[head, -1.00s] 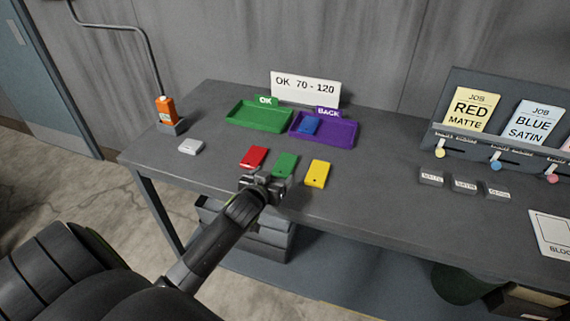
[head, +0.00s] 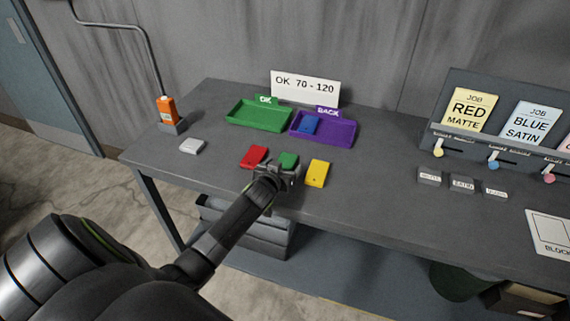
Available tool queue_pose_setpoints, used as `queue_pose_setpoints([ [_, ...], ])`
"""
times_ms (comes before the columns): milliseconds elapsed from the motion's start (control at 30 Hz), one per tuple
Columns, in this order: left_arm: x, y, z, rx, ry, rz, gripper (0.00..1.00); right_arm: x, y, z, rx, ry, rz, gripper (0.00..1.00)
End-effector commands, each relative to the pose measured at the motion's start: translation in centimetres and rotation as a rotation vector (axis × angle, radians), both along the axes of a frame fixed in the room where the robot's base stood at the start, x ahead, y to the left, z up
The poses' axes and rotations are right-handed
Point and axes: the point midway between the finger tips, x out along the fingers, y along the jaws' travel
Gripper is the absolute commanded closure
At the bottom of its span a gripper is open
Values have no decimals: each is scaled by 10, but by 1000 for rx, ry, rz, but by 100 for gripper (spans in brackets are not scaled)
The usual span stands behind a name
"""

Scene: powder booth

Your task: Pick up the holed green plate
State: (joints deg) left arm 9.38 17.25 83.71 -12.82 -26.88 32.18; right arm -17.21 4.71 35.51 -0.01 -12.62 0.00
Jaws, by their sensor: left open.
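The green plate (head: 289,160) lies on the grey table between a red plate (head: 254,156) and a yellow plate (head: 317,173). My left gripper (head: 284,169) is open at the near end of the green plate and covers its near part, so its hole does not show. I cannot tell whether the fingers touch the plate. My right gripper is not in view.
A green OK tray (head: 259,116) and a purple BACK tray (head: 340,131), holding a blue plate (head: 310,124), stand behind the plates. A white block (head: 191,146) and an orange gauge (head: 167,109) are at the left. A job card rack (head: 500,143) stands at the right.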

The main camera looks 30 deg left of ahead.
Motion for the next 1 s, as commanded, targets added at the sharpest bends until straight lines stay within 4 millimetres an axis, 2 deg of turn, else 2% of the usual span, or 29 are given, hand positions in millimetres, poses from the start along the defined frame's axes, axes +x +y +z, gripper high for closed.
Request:
queue_pose_setpoints([
  [267, 1, 1, -1, 0, 0, 0, 22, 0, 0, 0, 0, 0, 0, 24],
  [667, 1, 1, -1, 0, 0, 0, 74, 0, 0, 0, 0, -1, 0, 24],
  [900, 1, 1, 1, 1, -2, 0, 76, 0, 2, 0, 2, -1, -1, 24],
  [1000, 2, 1, 8, 2, -5, 0, 76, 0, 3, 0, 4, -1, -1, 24],
])
